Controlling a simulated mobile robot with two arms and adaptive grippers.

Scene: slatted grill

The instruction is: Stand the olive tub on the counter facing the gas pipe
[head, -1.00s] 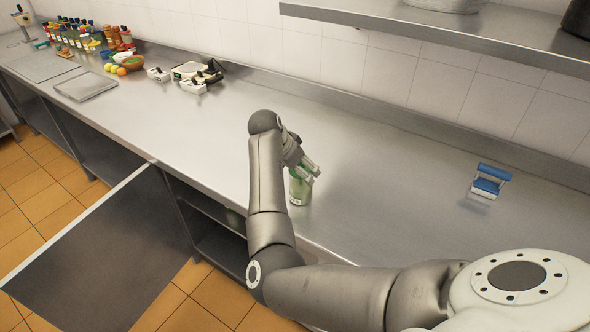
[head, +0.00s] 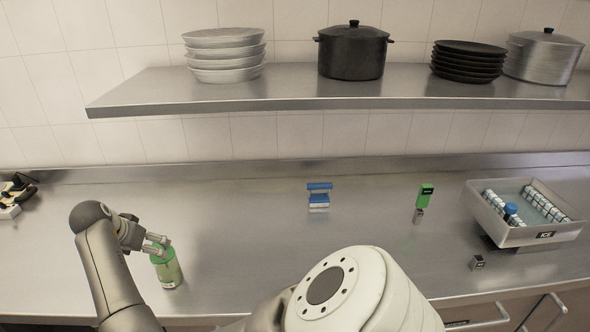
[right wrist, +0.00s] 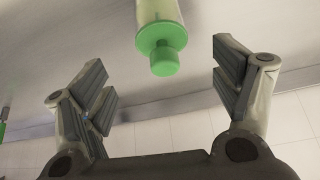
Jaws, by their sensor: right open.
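A pale green container with a bright green lid (head: 167,270) stands upright on the counter near its front edge. It is the only thing here that looks like the olive tub. In the right wrist view the container (right wrist: 161,38) shows lid-down in the picture, between the open fingers and clear of both. My right gripper (head: 157,244) is open at the lid's height, beside the container. Its fingers stand wide apart in the right wrist view (right wrist: 165,85). My left gripper is not in view. I see no gas pipe.
The steel counter (head: 250,235) is clear around the container. A blue-and-white item (head: 319,198), a green box (head: 424,195), a small dark box (head: 477,263) and a grey bin (head: 487,224) stand to the right. A shelf (head: 290,95) with pots and plates hangs above.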

